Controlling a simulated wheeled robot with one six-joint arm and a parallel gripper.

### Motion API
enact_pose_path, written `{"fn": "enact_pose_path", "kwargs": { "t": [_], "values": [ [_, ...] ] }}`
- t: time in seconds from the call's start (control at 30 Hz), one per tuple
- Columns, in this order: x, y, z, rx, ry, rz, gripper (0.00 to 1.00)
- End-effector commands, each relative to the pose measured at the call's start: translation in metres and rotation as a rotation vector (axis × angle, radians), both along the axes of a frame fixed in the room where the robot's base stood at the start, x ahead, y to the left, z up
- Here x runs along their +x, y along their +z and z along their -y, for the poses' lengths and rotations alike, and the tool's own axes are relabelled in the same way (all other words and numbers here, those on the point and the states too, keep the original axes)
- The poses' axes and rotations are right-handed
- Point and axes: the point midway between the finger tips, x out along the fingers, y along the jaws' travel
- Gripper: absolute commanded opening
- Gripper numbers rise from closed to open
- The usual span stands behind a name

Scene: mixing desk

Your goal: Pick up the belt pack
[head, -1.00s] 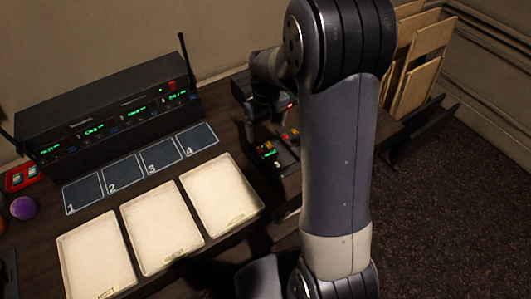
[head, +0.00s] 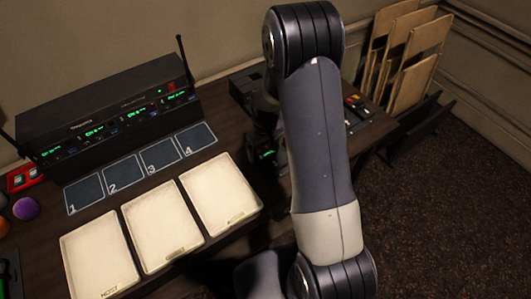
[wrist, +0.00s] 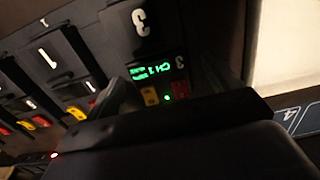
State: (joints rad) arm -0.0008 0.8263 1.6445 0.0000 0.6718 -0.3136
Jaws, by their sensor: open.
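A dark belt pack with a lit green display (wrist: 153,68) faces me in the wrist view, with a large white 3 above and a small 3 beside the display. In the head view its green display (head: 267,155) shows low beside my forearm. My gripper (head: 264,132) is open at that pack, mostly dark and partly hidden by my arm.
Other numbered slots with red and yellow buttons (wrist: 45,120) stand to the left in the wrist view. In the head view, a receiver rack (head: 105,112), numbered pads (head: 160,157) and cream trays (head: 160,222) lie left. Wooden panels (head: 402,55) lean right.

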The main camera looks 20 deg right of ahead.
Motion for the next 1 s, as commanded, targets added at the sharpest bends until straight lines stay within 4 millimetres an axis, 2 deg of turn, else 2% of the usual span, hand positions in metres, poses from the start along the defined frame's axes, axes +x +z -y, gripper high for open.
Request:
{"fn": "enact_pose_path", "kwargs": {
  "t": [0.27, 0.87, 1.0],
  "values": [
    [0.0004, -0.0017, -0.0001, 0.000, 0.000, 0.001, 0.85],
    [0.0003, -0.0014, -0.0002, 0.000, 0.000, 0.001, 0.36],
    [0.0003, -0.0012, -0.0002, 0.000, 0.000, 0.001, 0.34]
  ]
}}
